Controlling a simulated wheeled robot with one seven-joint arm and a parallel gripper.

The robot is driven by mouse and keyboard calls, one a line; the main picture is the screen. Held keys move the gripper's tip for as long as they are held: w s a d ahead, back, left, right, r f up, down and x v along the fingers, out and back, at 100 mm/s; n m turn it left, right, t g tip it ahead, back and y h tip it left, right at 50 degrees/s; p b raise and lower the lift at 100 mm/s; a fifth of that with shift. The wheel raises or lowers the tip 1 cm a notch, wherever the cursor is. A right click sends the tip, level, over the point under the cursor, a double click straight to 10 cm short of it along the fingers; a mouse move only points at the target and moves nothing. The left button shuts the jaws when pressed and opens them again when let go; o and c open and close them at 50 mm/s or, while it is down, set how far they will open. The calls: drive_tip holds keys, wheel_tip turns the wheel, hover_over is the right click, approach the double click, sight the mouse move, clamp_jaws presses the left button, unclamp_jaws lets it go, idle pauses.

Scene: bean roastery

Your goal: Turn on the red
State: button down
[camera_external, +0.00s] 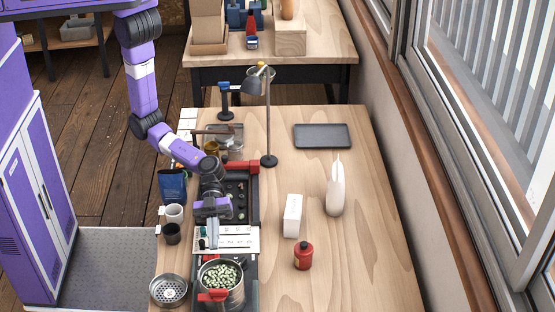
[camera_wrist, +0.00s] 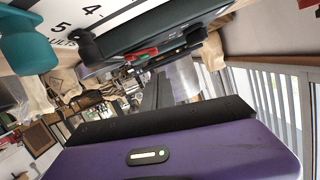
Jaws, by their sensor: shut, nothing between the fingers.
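My gripper (camera_external: 212,232) is low over the table, at the white marked panel (camera_external: 242,239) between the black appliance and the pot. Its fingers (camera_wrist: 158,92) look shut and empty in the wrist view. A teal knob-like part (camera_wrist: 28,42) and a white panel with the numbers 4 and 5 (camera_wrist: 72,24) show at upper left there. A small red part (camera_wrist: 142,55) lies beyond the fingers. In the external view, a red part (camera_external: 241,167) sits at the back of the black appliance (camera_external: 250,210). I cannot tell which red thing is the task's, or whether anything is on.
A red bottle (camera_external: 303,256), white box (camera_external: 293,216) and white jug (camera_external: 336,192) stand to the right. A lamp (camera_external: 268,120) rises behind.

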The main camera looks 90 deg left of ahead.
drive_tip(key=shift+w+f, duration=0.15)
drive_tip(key=shift+f, duration=0.95)
drive_tip(key=shift+w+f+n+g+b, duration=0.25)
drive_tip(key=shift+f+n+g+b, duration=0.1)
drive_tip(key=shift+n, duration=0.65)
drive_tip(key=shift+w+r+p, duration=0.15)
drive_tip(key=shift+r+p, duration=0.4)
drive_tip(key=shift+r, duration=0.5)
drive_tip(key=shift+w+r+p, duration=0.15)
drive_tip(key=shift+r+p, duration=0.35)
drive_tip(key=shift+r, duration=0.5)
drive_tip(key=b+v, duration=0.2)
drive_tip(key=v, duration=0.8)
drive_tip(key=shift+w, duration=0.15)
